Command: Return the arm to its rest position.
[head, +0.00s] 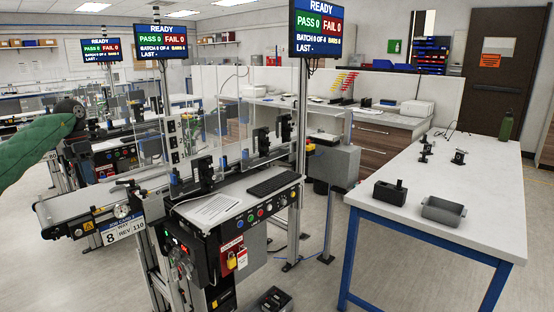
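My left arm, in a green cover, comes in from the left edge of the head view. At its end is my dark, rounded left gripper (71,109), raised in front of the conveyor equipment at the far left. The fingers cannot be made out, so I cannot tell whether it is open or shut. No held object can be made out. My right arm and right gripper are not in view.
A belt conveyor (88,206) with clear guards and a control panel stands at centre left.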

